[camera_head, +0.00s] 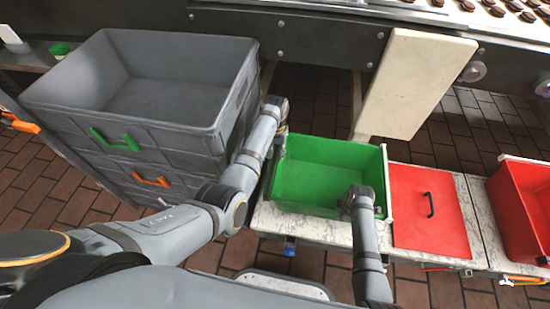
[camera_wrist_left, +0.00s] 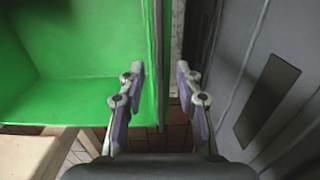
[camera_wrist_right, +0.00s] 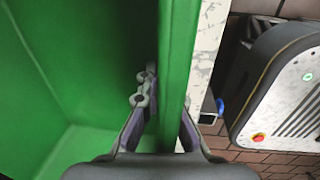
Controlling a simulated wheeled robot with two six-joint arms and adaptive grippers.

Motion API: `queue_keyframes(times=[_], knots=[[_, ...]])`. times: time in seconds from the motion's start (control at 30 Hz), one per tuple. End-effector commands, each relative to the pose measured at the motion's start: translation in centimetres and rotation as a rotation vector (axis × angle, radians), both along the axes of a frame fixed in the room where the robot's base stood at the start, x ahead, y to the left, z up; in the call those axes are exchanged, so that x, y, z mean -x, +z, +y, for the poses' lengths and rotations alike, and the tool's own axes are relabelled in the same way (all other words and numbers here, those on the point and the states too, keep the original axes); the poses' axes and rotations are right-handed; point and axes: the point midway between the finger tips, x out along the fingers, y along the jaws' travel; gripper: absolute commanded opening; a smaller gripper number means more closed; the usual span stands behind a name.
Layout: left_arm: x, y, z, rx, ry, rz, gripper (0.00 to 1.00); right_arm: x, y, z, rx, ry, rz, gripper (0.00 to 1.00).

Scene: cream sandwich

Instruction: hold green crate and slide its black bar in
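The green crate (camera_head: 325,165) stands upright and empty on a pale marbled surface, with pale strips at its side rims. My left gripper (camera_head: 281,135) is at its left rim. In the left wrist view its fingers (camera_wrist_left: 160,85) are apart, with the crate wall (camera_wrist_left: 150,35) between them. My right gripper (camera_head: 360,190) is at the crate's front right. In the right wrist view its fingers (camera_wrist_right: 168,105) are closed in on the crate wall (camera_wrist_right: 178,60), one inside and one outside. I cannot clearly make out the black bar; a dark line runs along the wall in the left wrist view.
A stack of large grey crates (camera_head: 150,100) stands close on the left. A red lid (camera_head: 425,208) with a black handle lies right of the green crate, and a red crate (camera_head: 520,205) stands farther right. A cream board (camera_head: 415,80) stands behind, below a conveyor.

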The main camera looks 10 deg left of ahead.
Motion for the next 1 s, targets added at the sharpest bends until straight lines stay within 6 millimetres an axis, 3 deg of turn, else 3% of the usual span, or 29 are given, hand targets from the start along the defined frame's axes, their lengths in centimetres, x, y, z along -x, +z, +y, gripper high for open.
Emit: queue_keyframes(times=[0.2,0.53,0.8,1.0], knots=[[0.0,-3.0,0.0,0.001,0.0,0.001,0.34,0.0,0.0,0.0,0.001,0.0,-0.001,0.0],[0.0,-3.6,0.0,0.002,0.001,-0.001,0.34,0.0,0.0,0.0,0.0,0.0,-0.001,0.0],[0.0,-3.6,0.0,0.001,0.0,-0.001,0.0,0.0,0.0,0.0,0.0,0.0,-0.001,0.0],[0.0,-3.6,0.0,0.001,0.0,-0.001,0.0,0.0,0.0,0.0,0.0,0.0,-0.001,0.0]])
